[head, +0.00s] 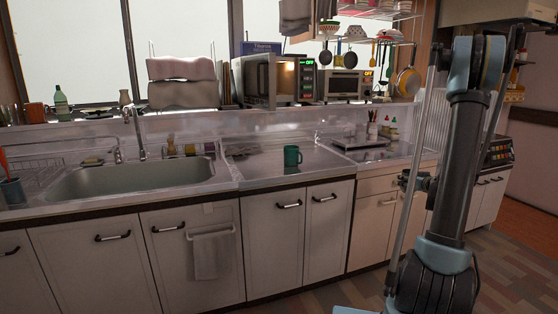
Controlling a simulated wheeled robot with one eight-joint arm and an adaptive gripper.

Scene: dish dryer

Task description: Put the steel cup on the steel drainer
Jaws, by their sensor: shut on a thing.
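I cannot make out a steel cup in the head view. A wire rack (38,167), which looks like the steel drainer, stands at the far left of the counter beside the sink. A dark teal cup (292,157) stands upright on the steel counter right of the sink; it does not look like bare steel. My arm rises at the right side of the picture, in front of the cabinets. My gripper does not show, so what it holds is hidden.
The sink (135,180) with its tap (139,130) lies right of the rack. A dark blue utensil cup (12,191) stands at the counter's left end. An open microwave (265,78) and a toaster oven (344,84) stand on the ledge. The counter around the teal cup is clear.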

